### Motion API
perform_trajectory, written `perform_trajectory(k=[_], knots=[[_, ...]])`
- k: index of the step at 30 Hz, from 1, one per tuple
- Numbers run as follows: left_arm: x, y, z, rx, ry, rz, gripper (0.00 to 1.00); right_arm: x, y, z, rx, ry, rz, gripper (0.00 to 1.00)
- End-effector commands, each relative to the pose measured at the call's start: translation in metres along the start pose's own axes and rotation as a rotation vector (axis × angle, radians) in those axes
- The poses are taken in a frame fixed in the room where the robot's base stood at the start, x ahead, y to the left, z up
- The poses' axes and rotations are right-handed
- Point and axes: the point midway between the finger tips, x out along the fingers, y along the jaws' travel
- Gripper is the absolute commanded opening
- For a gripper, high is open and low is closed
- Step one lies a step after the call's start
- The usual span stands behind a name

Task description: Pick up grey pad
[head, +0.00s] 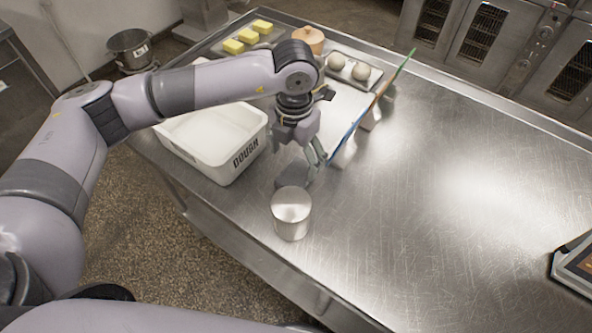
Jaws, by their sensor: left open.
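A small dark grey pad (290,177) lies on the steel table, just behind a metal cup that hides its near edge. My left gripper (308,158) points down above and slightly behind the pad, with its fingers apart. No contact between its fingers and the pad can be made out. My right gripper does not show.
The shiny metal cup (291,214) stands near the table's front edge. A white dough tub (222,158) is left of the gripper. Butter blocks (247,37) and dough balls (361,72) lie behind. The table's right (460,190) is largely clear.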

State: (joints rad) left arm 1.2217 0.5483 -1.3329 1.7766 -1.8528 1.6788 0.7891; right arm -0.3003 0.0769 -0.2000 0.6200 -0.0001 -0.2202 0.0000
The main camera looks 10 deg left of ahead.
Motion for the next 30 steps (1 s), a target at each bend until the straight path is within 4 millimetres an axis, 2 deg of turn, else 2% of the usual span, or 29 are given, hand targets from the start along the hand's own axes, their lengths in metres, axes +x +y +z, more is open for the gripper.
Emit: perform_trajectory(k=[7,11,16,24,30], knots=[[0.016,0.000,0.001,0.000,0.004,-0.002,0.78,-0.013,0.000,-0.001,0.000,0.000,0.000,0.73],[0.034,0.000,0.004,0.000,0.005,-0.001,0.78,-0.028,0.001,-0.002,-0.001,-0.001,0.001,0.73],[0.056,0.000,0.005,0.001,0.001,-0.001,0.78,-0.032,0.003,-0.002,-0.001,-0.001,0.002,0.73],[0.060,0.000,0.005,0.001,0.000,-0.002,0.78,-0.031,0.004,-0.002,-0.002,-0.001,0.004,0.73],[0.060,0.000,0.005,0.001,0.000,-0.001,0.64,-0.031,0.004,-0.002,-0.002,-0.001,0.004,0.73]])
